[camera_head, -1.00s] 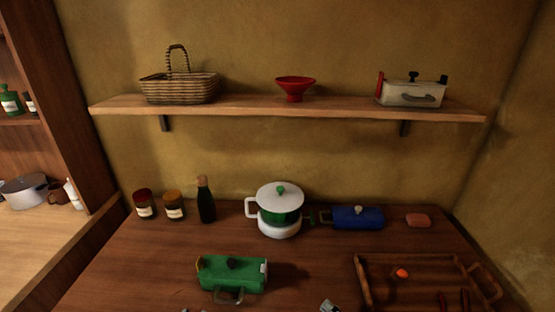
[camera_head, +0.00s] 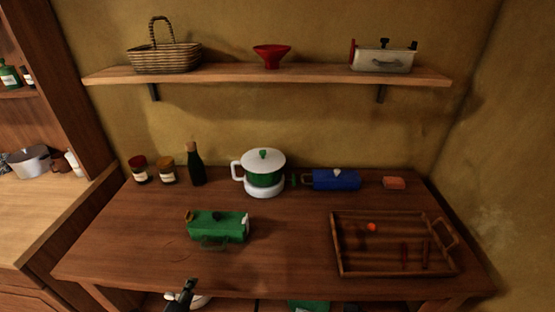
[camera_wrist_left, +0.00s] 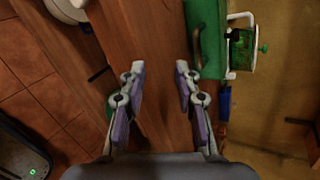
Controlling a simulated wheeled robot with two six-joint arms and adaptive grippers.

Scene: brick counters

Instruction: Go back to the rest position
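My left gripper (camera_head: 182,294) shows at the bottom edge of the head view, in front of the wooden table (camera_head: 285,240). In the left wrist view its two fingers (camera_wrist_left: 159,68) are spread apart with nothing between them. The table edge lies below them, and the green box-shaped item with a handle (camera_head: 218,226) is near the right fingertip in that view; whether they touch I cannot tell. My right gripper is not in view.
On the table stand two jars (camera_head: 153,172), a dark bottle (camera_head: 195,165), a white and green pot (camera_head: 264,172), a blue item (camera_head: 336,180) and a wooden tray (camera_head: 338,245). A wall shelf (camera_head: 265,75) hangs above. The table's middle is clear.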

